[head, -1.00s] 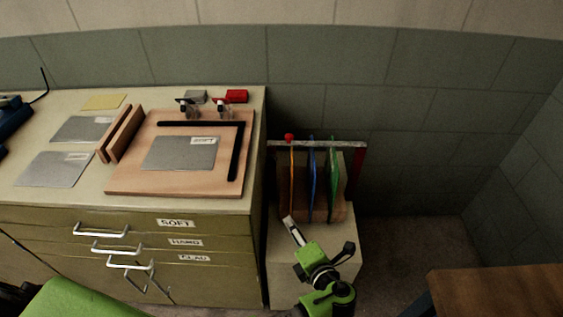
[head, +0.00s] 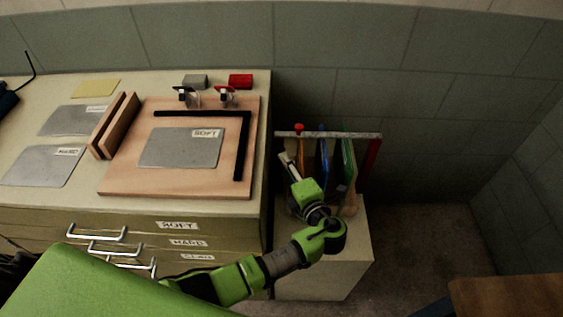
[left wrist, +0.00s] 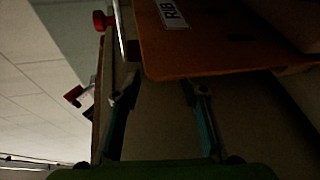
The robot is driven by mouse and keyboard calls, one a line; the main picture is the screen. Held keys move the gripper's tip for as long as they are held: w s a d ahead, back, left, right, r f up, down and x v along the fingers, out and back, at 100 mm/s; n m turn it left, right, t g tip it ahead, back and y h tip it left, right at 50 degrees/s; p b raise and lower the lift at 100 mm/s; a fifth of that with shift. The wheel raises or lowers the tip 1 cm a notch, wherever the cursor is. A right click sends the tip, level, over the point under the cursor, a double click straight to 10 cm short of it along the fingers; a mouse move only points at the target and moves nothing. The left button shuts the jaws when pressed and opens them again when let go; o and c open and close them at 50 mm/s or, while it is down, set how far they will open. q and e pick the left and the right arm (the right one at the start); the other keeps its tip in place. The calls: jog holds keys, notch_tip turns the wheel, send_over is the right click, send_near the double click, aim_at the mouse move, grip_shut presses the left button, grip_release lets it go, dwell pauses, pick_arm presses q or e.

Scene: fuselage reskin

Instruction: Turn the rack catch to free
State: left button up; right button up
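The rack (head: 345,136) has a pale top bar and stands on a low cabinet, right of the workbench. A red knob (head: 299,127) sits at the bar's left end, likely the catch; its setting cannot be read. In the left wrist view the red knob (left wrist: 104,20) is at upper left, beyond the fingers. An orange panel labelled "RIB" (left wrist: 200,45) hangs just beyond the fingertips. My left gripper (head: 284,160) is at the rack's left front, below the knob and apart from it. Its fingers (left wrist: 162,95) are spread and empty. My right gripper is not seen.
Blue (head: 323,160) and green (head: 348,160) panels stand in the rack, close right of my gripper. A red post (head: 373,155) closes its right end. The workbench (head: 262,140) edge is close on the left. Floor (head: 430,240) right of the cabinet is clear.

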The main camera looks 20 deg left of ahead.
pick_arm(q)
jog(key=x, duration=0.4)
jog(key=shift+w+a+b, duration=0.15)
jog(key=shift+w+b, duration=0.05)
jog(key=shift+b, duration=0.15)
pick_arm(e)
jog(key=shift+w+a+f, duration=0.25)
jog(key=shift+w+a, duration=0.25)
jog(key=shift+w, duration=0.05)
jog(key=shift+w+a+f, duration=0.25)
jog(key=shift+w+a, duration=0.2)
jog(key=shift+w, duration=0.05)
pick_arm(q)
jog(key=shift+c, duration=0.3)
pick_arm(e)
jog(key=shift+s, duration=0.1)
pick_arm(q)
jog(key=c, duration=1)
jog(key=shift+c, duration=0.2)
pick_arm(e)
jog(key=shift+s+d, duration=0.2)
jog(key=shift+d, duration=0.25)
